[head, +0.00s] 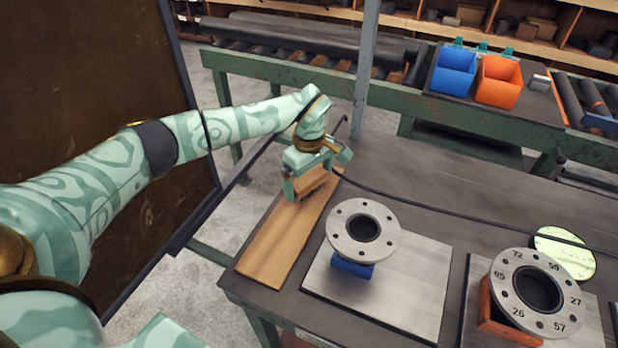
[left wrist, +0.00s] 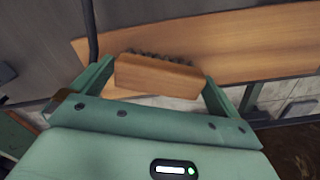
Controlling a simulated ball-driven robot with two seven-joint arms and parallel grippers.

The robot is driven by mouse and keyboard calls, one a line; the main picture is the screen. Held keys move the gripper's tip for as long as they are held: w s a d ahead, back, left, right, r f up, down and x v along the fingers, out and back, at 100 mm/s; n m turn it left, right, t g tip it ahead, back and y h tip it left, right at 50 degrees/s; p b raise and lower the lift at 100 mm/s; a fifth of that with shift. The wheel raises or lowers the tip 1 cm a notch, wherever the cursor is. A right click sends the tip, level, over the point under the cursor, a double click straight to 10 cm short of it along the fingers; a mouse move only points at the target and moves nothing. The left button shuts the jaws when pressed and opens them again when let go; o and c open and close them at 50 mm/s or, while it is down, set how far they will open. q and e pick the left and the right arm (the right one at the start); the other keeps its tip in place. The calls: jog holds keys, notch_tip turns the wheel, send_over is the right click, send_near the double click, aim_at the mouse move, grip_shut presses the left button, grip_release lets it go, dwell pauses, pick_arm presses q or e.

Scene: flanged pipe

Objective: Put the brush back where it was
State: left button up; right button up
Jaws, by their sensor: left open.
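The brush, a wooden block with dark bristles, shows in the left wrist view (left wrist: 158,75) between the fingers of my left gripper. In the head view my left gripper (head: 315,180) is low over the far part of a long wooden board (head: 275,245) and partly hides the brush. The gripper is open, with a finger at each end of the brush. Whether the brush rests fully on the board I cannot tell. The board also shows in the left wrist view (left wrist: 220,45). My right gripper is not in view.
A flanged pipe (head: 340,218) on a blue support stands on a metal plate right of the board. A numbered flange (head: 510,290) stands further right. A black cable (head: 440,207) crosses the bench. Blue (head: 454,72) and orange (head: 499,82) bins stand behind.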

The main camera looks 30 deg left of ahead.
aim_at(309, 178)
pick_arm(q)
notch_tip(309, 178, up, 12)
jog(key=p, duration=0.9)
jog(key=shift+f, duration=0.1)
